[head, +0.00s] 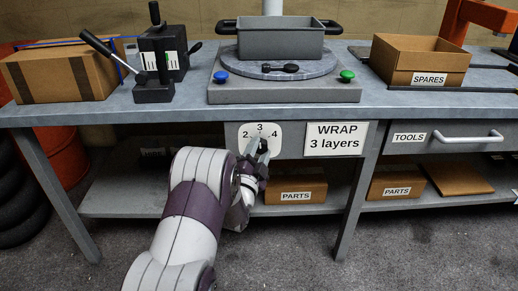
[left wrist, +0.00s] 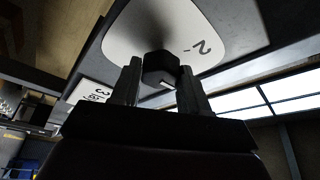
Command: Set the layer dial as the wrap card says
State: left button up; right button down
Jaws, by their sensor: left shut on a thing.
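The layer dial's white plate (head: 246,134) is on the front of the bench, with 2 at left, 3 at top and 4 at right. The wrap card (head: 335,139) to its right reads "WRAP 3 layers". My left gripper (head: 261,150) is at the dial, its fingers covering the knob in the head view. In the left wrist view the dark knob (left wrist: 161,68) sits between the two fingers, shut on it. A small pale mark shows on the knob; I cannot tell which number it points to. The 2 shows on the plate (left wrist: 195,30). My right gripper is not in view.
Above the dial, a grey base (head: 285,93) carries a turntable with a grey pot (head: 281,44), a blue button (head: 221,76) and a green button (head: 347,76). A lever device (head: 155,88) and taped carton (head: 62,75) stand left. A spares box (head: 420,60) stands right.

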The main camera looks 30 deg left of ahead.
pick_arm(q)
jog(key=shift+f+m, duration=0.1)
jog(key=shift+m, duration=0.3)
jog(key=o, duration=1.1)
jog(key=shift+c, duration=0.2)
jog(key=shift+s+p, duration=0.35)
jog(key=shift+s, duration=0.1)
jog(key=p+v, duration=0.2)
jog(key=v, duration=0.9)
jog(key=shift+s+p, duration=0.3)
jog(key=shift+s, duration=0.1)
jog(key=shift+d, duration=0.15)
